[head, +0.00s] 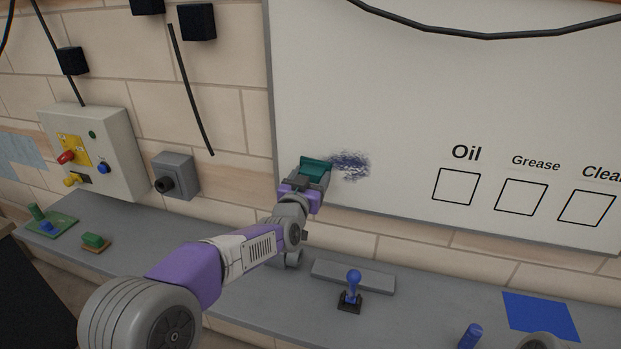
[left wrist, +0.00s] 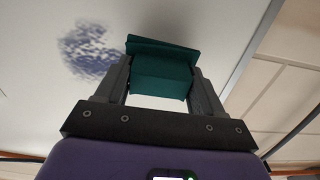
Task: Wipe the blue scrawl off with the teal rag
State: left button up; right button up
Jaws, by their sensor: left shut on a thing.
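The blue scrawl (head: 351,165) is a smudged dark blue patch on the whiteboard (head: 400,90), near its lower left. It also shows in the left wrist view (left wrist: 88,50), left of the rag. My left gripper (head: 307,182) is shut on the teal rag (head: 314,167), just left of the scrawl. In the left wrist view the folded rag (left wrist: 162,75) sits between both fingers, its far edge at or close to the board; I cannot tell whether it touches. My right gripper is not seen.
A grey shelf (head: 240,297) runs below the board. On it stand a blue-handled stamp (head: 352,291), a blue marker-like cylinder (head: 470,336) and a blue square (head: 540,315). A control box (head: 97,150) is on the brick wall at left. A black cable hangs across the board's top.

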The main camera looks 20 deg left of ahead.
pick_arm(q)
jog(key=shift+w, duration=0.95)
jog(key=shift+s+d+p, duration=0.15)
jog(key=shift+d+p, duration=0.8)
jog(key=shift+d, duration=1.7)
jog(key=shift+s+d+p, duration=0.1)
jog(key=shift+d+p, duration=0.8)
jog(key=shift+d, duration=1.75)
jog(key=shift+d+r+p, duration=0.15)
jog(key=shift+d+p, duration=0.5)
jog(key=shift+d, duration=0.85)
